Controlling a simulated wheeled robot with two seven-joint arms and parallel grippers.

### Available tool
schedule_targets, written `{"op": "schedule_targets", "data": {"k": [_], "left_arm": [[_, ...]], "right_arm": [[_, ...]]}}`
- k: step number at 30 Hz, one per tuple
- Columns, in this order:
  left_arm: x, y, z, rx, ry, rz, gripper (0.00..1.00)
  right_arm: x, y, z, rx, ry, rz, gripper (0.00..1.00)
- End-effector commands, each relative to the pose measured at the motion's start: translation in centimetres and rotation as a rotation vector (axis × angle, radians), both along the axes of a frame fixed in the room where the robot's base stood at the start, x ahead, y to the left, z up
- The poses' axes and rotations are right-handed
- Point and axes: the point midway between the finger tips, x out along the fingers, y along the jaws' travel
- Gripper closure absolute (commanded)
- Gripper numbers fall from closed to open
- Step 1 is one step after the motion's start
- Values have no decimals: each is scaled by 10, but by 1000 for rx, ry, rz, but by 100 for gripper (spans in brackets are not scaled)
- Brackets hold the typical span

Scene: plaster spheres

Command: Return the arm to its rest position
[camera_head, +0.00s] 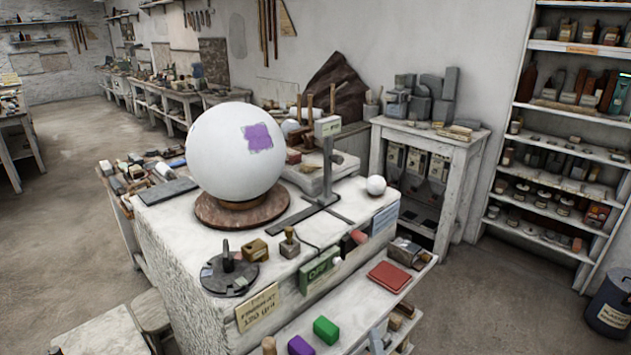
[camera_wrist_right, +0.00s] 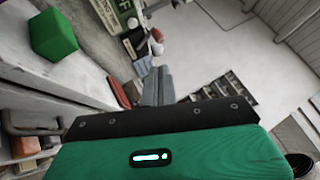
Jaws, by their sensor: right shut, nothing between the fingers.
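My right gripper (camera_wrist_right: 158,76) shows in the right wrist view as grey fingers beyond a dark plate and green housing. Its fingers are shut with nothing between them. It is clear of the bench things seen beyond it. In the head view I cannot make out either gripper or arm. A large white plaster sphere (camera_head: 222,150) with a purple patch (camera_head: 257,138) rests on a round brown turntable (camera_head: 240,215) on the plaster-topped bench (camera_head: 175,220). My left gripper is not in view.
The front shelf holds a purple block (camera_head: 300,346), a green block (camera_head: 326,330) and a red pad (camera_head: 389,277). A green OFF box (camera_head: 318,270) and a grey stand (camera_head: 327,165) are on the bench. Shelving (camera_head: 560,140) stands right. Floor is open at left.

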Motion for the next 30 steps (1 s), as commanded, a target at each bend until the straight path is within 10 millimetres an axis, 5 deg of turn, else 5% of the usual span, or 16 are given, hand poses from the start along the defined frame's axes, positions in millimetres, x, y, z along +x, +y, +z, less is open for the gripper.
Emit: {"op": "schedule_targets", "data": {"k": [11, 17, 23, 30], "left_arm": [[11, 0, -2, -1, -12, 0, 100], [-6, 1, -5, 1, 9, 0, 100], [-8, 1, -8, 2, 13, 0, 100], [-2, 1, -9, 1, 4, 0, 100]], "right_arm": [[-6, -6, -118, -379, 183, -19, 100], [-33, -19, -226, -703, 354, 16, 100], [-104, -45, -360, -1103, 577, 147, 100], [-232, -81, -489, -1505, 807, 426, 100]]}}
